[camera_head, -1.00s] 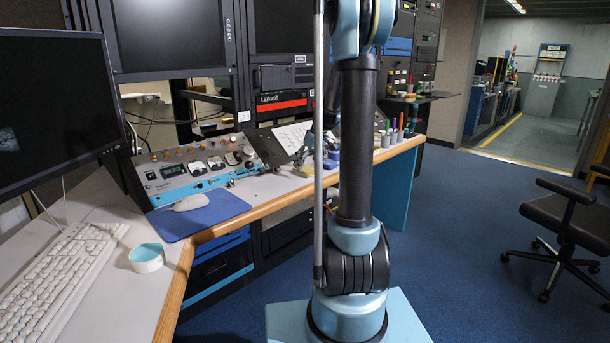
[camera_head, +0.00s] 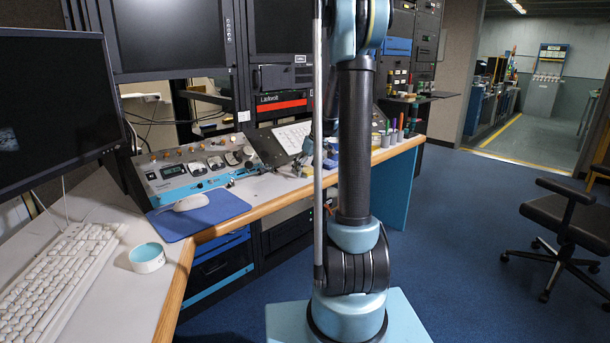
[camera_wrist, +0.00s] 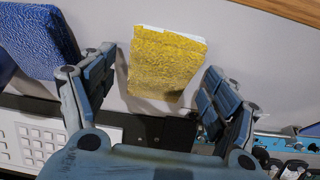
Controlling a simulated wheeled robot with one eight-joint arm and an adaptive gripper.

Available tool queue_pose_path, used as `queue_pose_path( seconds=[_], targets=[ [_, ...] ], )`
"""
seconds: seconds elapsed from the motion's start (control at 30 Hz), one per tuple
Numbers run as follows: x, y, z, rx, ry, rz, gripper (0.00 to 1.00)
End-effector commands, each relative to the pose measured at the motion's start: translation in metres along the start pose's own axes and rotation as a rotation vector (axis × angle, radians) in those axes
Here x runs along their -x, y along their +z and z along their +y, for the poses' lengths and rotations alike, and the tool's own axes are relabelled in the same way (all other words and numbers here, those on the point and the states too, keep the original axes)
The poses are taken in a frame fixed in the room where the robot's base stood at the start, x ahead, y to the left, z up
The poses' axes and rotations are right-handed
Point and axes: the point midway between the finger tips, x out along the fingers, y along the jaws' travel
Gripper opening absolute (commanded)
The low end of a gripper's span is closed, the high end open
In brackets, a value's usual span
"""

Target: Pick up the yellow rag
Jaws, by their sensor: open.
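The yellow rag (camera_wrist: 165,65) lies on the pale desk top in the wrist view, a folded, roughly square yellow piece with a whitish edge along its top. My gripper (camera_wrist: 160,68) is open, with one finger to the left of the rag and one to the right. A gap shows between each fingertip and the rag. In the head view my gripper (camera_head: 304,162) is low over the desk, partly hidden behind my own arm, and the rag cannot be made out clearly there.
A blue textured block (camera_wrist: 38,40) lies close to the left finger. A white keyboard (camera_wrist: 40,140) and console controls (camera_wrist: 285,165) lie near the lower edge of the wrist view. The desk's wooden edge (camera_wrist: 285,8) runs along the top. Several upright coloured items (camera_head: 396,134) stand right of my arm.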

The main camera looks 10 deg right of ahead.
Motion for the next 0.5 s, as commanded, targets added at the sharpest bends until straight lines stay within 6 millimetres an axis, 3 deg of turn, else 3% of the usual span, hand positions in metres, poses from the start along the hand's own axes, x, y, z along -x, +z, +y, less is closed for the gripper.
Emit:
queue_pose_path(
  seconds=[0.37,0.4,0.5],
  targets=[
    [-0.0016,0.0006,0.0,0.0,0.0,0.0,0.8],
    [-0.0016,0.0006,0.0,0.0,0.0,0.0,0.78],
    [-0.0016,0.0005,0.0001,0.0,0.0,0.0,0.55]
  ],
)
